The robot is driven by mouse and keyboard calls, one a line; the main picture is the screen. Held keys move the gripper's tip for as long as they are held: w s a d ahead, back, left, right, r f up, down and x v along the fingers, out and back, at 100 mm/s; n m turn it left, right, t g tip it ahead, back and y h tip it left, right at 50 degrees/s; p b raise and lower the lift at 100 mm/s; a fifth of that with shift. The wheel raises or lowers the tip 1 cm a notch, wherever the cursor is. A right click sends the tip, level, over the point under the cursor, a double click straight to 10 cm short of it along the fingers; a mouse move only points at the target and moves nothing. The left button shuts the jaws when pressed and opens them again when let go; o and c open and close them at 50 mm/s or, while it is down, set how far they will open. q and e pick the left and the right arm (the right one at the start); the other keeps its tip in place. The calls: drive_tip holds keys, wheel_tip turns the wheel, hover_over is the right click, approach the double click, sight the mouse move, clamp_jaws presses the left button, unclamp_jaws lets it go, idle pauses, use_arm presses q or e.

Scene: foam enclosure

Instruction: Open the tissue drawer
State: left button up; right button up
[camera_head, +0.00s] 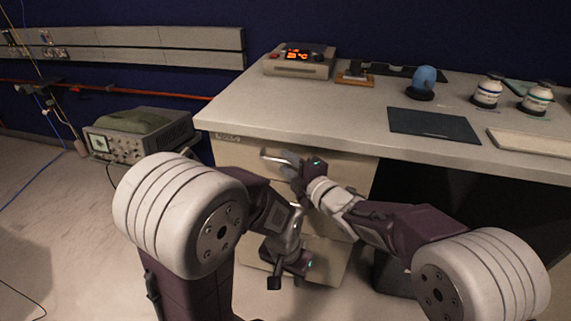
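The drawer unit (235,155) is under the left part of the desk, with a pale front. A metal bar handle (272,158) is on its upper drawer. The upper drawer front looks flush with the unit. My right gripper (298,180) is at the right end of this handle, with its fingers at or against the bar. Whether they are closed around it is hard to tell. My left gripper (284,270) is lower, in front of the lower part of the unit. Its fingers are dark and small, and their opening is unclear. No tissue shows in view.
The desk top (350,105) holds a device with a red display (298,60), a blue rounded object (425,79), a dark mat (433,125) and white jars (487,92). The floor (45,230) at far left is mostly clear.

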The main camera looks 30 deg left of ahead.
drive_tip(key=shift+x, duration=0.75)
clamp_jaws()
idle(0.9)
